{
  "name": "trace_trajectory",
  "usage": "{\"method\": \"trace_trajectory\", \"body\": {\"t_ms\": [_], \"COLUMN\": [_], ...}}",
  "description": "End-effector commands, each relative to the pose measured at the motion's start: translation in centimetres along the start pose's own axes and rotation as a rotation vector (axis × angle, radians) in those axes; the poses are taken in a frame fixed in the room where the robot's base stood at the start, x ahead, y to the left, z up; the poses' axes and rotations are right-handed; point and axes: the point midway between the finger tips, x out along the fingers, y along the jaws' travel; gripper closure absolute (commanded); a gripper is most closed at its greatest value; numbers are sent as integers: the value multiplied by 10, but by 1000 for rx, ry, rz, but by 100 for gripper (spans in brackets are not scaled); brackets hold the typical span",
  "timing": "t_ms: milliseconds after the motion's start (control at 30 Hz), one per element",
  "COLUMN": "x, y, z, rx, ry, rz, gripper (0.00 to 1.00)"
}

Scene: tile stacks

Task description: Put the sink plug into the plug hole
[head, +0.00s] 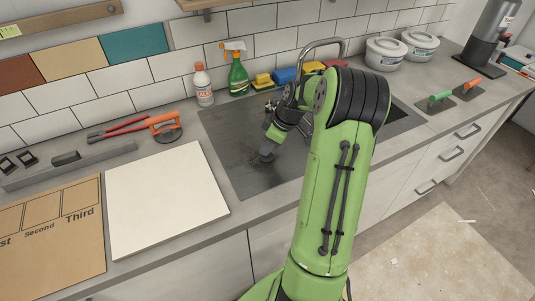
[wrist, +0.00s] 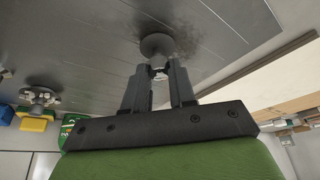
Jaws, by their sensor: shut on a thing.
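My gripper (head: 267,149) is low over the grey metal sink (head: 231,132), left of my green arm in the head view. In the wrist view its two dark fingers (wrist: 159,74) are closed on the small stem of the sink plug (wrist: 157,45). The plug is a round, dark grey disc just beyond the fingertips. A dark, stained patch of sink floor shows around it. The plug hole cannot be made out; the plug or gripper may cover it. I cannot tell whether the plug touches the sink floor or sits in the hole.
A tap (head: 323,44) arches behind the sink, partly behind my arm. A green spray bottle (head: 238,75), a white bottle (head: 203,86) and coloured sponges (head: 285,75) stand along the back. A pale tile (head: 164,199) lies left of the sink.

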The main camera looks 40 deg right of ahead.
Motion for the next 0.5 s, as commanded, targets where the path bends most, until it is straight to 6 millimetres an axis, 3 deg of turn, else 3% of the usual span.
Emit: {"method": "trace_trajectory", "body": {"t_ms": [500], "x": [-33], "y": [0], "z": [-14], "rx": [-1], "ry": [-1], "rz": [1], "gripper": [100]}}
